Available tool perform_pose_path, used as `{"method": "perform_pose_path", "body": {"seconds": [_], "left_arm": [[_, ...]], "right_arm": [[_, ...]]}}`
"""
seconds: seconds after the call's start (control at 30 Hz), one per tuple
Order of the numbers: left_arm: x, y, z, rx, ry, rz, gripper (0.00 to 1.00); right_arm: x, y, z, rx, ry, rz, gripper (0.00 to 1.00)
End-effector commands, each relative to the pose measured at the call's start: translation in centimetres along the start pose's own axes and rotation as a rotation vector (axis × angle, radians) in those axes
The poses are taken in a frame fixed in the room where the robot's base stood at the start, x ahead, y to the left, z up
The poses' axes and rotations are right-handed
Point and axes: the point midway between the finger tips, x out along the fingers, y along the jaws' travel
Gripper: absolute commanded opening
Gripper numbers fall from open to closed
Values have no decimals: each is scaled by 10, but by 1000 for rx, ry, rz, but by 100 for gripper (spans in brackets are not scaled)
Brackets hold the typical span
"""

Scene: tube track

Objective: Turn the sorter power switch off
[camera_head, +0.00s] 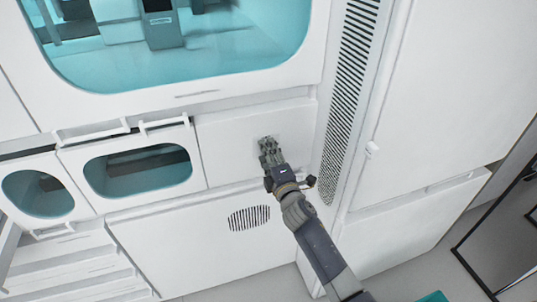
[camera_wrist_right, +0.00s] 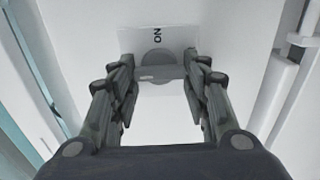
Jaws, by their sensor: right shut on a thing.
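My right gripper (camera_head: 267,146) reaches the white panel in the head view and covers most of the switch there. In the right wrist view its fingers (camera_wrist_right: 160,77) stand on either side of the handle, shut on it. The fingertips partly hide the ends of the handle. My left gripper is not in view.
A tall slotted vent (camera_head: 347,90) runs right of the switch panel (camera_head: 225,140). Left of it are windowed doors with handles (camera_head: 137,168). A large window (camera_head: 190,50) is above, and a round grille (camera_head: 249,217) is below. Bare floor shows at the lower right.

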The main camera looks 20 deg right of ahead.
Motion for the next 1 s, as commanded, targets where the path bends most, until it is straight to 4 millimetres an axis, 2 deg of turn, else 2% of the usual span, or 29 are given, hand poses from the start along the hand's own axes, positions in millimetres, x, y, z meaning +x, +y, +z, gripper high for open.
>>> {"method": "perform_pose_path", "body": {"seconds": [0.03,0.07,0.1,0.13,0.57,0.73,1.0], "left_arm": [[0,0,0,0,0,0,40],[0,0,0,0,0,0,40],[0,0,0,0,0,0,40],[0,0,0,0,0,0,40],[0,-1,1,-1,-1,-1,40],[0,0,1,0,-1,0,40],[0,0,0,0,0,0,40]], "right_arm": [[0,-1,0,-4,-1,-2,19],[0,-1,0,-4,-1,-2,50],[0,-1,0,-4,-1,-2,59],[0,-1,0,-3,-1,-2,64],[-5,-1,0,-1,0,-1,64],[-28,-1,0,-1,0,-2,64],[-84,-2,0,-1,0,-3,64]]}}
